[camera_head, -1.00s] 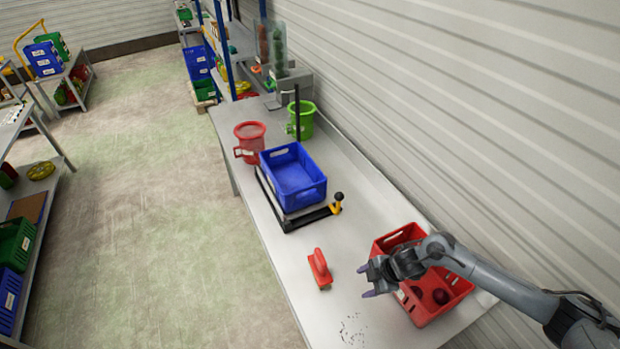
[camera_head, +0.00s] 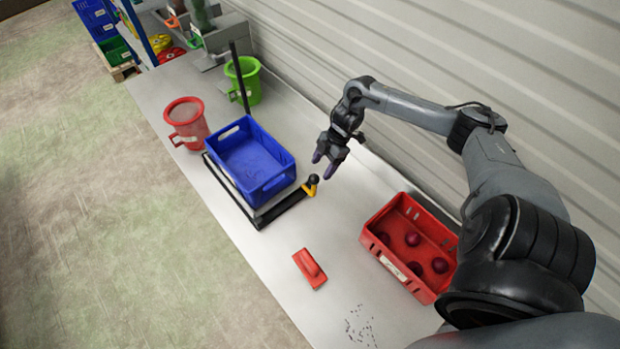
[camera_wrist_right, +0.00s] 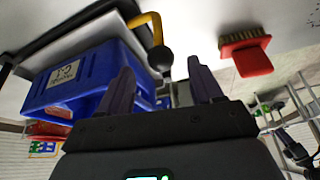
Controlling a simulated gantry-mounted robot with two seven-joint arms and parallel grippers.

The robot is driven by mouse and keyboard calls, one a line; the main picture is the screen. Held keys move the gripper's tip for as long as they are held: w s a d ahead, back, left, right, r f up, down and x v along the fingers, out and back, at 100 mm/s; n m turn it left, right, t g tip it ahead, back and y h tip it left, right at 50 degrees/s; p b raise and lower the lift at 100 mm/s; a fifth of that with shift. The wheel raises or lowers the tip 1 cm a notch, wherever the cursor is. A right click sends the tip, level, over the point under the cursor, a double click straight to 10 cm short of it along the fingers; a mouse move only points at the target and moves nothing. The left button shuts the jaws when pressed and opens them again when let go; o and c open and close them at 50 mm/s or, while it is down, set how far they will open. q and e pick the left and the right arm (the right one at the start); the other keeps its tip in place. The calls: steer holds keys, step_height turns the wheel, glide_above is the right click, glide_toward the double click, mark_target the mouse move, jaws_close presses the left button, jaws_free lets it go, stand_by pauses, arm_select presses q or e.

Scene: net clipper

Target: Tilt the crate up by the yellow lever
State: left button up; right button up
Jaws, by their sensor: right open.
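The blue crate (camera_head: 252,160) sits level on a black tilting frame (camera_head: 262,218) on the metal bench. The yellow lever (camera_head: 311,188) with a black ball knob stands at the frame's right corner. My right gripper (camera_head: 327,160) is open and empty, just above and to the right of the lever and apart from it. In the right wrist view, the lever (camera_wrist_right: 155,28) and its knob are beyond the open fingers (camera_wrist_right: 160,88), and the blue crate (camera_wrist_right: 80,85) is at left. My left gripper is not in view.
A red crate (camera_head: 371,238) with several dark red round items stands on the bench at right. A red brush (camera_head: 310,268) lies in front. A red bucket (camera_head: 187,122) and a green bucket (camera_head: 243,82) stand behind the blue crate. The corrugated wall (camera_head: 420,50) borders the bench.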

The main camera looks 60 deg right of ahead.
mark_target(314, 182)
steer(key=x, duration=0.8)
steer(key=shift+w+a+f, duration=0.1)
steer(key=shift+a+f, duration=0.05)
steer(key=shift+f, duration=0.15)
steer(key=c, duration=1.2)
steer(key=shift+r, duration=0.1)
jaws_close()
